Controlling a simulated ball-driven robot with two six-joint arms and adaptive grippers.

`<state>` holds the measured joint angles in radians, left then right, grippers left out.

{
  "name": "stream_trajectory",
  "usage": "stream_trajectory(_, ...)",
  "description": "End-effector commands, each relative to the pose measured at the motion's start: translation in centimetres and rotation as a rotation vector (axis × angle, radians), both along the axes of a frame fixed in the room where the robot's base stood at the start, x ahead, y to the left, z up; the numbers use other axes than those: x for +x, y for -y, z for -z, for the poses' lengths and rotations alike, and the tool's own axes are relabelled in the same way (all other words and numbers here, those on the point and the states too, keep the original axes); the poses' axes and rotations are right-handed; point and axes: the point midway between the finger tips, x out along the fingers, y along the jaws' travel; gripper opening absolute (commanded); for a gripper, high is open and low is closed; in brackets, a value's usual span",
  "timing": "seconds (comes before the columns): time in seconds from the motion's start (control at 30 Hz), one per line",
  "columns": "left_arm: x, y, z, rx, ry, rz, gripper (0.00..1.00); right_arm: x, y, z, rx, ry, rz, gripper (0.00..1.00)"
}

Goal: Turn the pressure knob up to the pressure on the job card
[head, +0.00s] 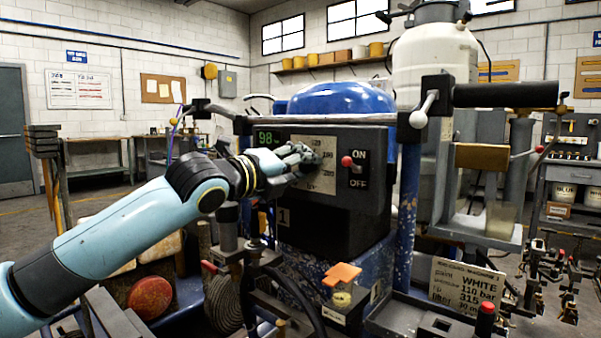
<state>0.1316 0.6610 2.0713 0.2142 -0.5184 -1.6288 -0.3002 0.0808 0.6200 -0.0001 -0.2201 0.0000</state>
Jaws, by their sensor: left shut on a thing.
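My left gripper (306,158) reaches in from the left and is shut on the pressure knob, at the front of the dark control box (374,205). My fingers hide most of the knob and part of the pale dial plate (322,184) around it. The green display (267,138) on the box reads about 98. My right gripper is not in view.
A red-tipped ON/OFF switch (347,161) sits just right of the dial plate. A black handle bar (505,95) and a blue post (408,205) stand to the right. An orange-topped part (342,275) and hoses lie below the box.

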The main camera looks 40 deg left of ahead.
Motion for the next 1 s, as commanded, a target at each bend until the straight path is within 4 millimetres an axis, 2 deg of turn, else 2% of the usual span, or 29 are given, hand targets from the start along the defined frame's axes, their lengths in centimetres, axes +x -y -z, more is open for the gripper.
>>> stream_trajectory(0.3, 0.00, -0.02, 0.19, 0.120, 0.006, -0.001, 0.00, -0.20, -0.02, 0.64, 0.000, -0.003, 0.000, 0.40)
stream_trajectory(0.83, -0.01, -0.01, 0.16, 0.143, 0.008, 0.000, 0.00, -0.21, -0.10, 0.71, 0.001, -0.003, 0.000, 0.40)
stream_trajectory(0.87, -0.01, -0.01, 0.16, 0.143, 0.008, 0.000, 0.33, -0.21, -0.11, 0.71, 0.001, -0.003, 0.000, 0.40)
stream_trajectory(1.0, -0.01, -0.01, 0.12, 0.143, 0.008, -0.001, 0.51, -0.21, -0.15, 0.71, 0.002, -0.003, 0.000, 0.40)
